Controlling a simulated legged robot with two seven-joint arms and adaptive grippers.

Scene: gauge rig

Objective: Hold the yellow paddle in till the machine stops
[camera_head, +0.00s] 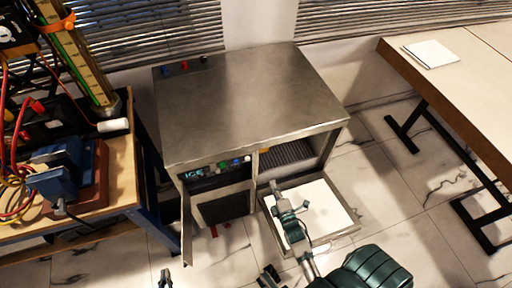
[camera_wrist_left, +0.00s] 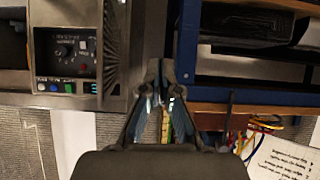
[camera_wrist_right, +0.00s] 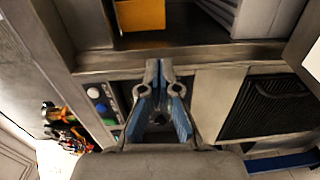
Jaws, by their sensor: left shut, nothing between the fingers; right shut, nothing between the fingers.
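The steel machine (camera_head: 250,95) stands in the middle of the head view. The yellow paddle (camera_head: 264,150) is a small patch at the front edge, between the control panel (camera_head: 222,166) and the open bay. In the right wrist view the yellow paddle (camera_wrist_right: 140,14) shows as an orange-yellow block inside an opening, beyond the fingertips. My right gripper (camera_wrist_right: 164,68) is shut and empty, in front of the machine's frame, apart from the paddle. My left gripper (camera_head: 165,276) is shut and empty, low at the bottom left; its fingertips show in the left wrist view (camera_wrist_left: 161,68).
An open door (camera_head: 187,228) juts from the machine's left front. A tray (camera_head: 340,236) with a white surface extends below the open bay. A cluttered workbench (camera_head: 122,178) stands left; a table (camera_head: 460,85) stands right. Tiled floor is clear at lower right.

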